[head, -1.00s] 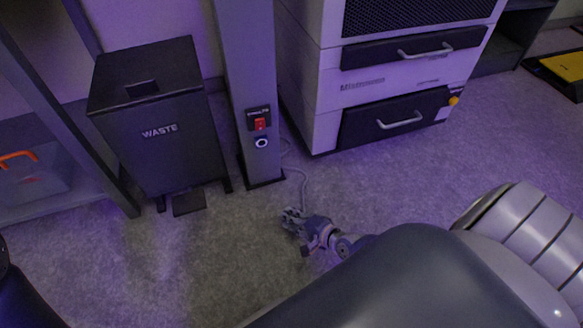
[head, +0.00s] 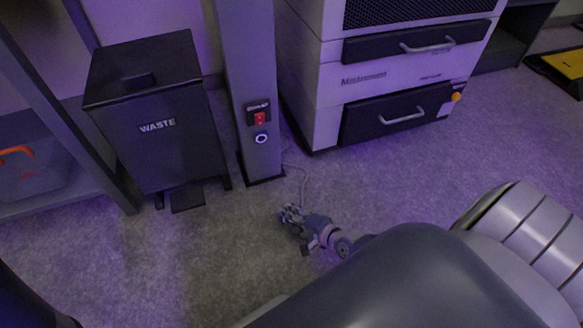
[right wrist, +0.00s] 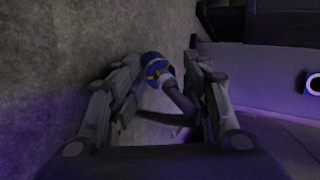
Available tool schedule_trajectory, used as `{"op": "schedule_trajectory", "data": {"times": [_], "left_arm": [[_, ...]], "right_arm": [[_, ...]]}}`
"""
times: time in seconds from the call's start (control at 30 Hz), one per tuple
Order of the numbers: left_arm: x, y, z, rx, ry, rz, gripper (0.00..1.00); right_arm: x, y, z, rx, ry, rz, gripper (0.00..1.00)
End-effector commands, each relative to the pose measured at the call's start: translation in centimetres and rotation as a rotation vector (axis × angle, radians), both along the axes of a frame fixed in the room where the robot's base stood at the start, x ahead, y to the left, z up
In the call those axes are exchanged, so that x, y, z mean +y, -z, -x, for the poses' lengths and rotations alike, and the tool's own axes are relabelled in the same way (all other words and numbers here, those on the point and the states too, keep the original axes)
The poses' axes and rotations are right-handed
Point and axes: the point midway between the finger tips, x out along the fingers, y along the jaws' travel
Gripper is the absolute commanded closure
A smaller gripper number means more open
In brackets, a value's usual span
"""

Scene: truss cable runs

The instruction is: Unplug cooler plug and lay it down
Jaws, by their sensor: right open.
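The blue cooler plug (right wrist: 157,70), with a yellow mark and a dark grey cable end, is out of the socket. In the right wrist view it shows against the grey floor, between the fingers of my right gripper (right wrist: 160,75). The fingers stand apart on both sides of it. In the head view my right gripper (head: 289,216) is low over the floor in front of the post, and the plug is hard to make out there. The round socket (head: 262,139) on the post is empty; its ring also shows in the right wrist view (right wrist: 314,84). My left gripper is out of view.
The grey post (head: 245,60) carries a red switch (head: 260,118) above the socket. A thin cable (head: 303,180) runs along the floor behind the post. A black waste bin (head: 165,140) stands left, a machine with drawers (head: 375,80) right. Floor around the gripper is clear.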

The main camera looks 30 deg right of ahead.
Motion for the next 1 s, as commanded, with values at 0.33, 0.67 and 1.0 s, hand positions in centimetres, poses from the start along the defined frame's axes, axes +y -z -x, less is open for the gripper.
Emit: {"op": "schedule_trajectory", "data": {"times": [0.33,0.67,1.0], "left_arm": [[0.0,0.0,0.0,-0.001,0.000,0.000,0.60],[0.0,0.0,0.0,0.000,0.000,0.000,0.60],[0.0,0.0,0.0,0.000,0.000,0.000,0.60]], "right_arm": [[-0.5,-0.7,2.1,0.008,0.000,-0.001,0.55],[-1.9,-3.7,7.2,0.006,-0.002,0.000,0.55],[-2.7,-5.6,10.0,0.001,0.000,0.000,0.55]]}}
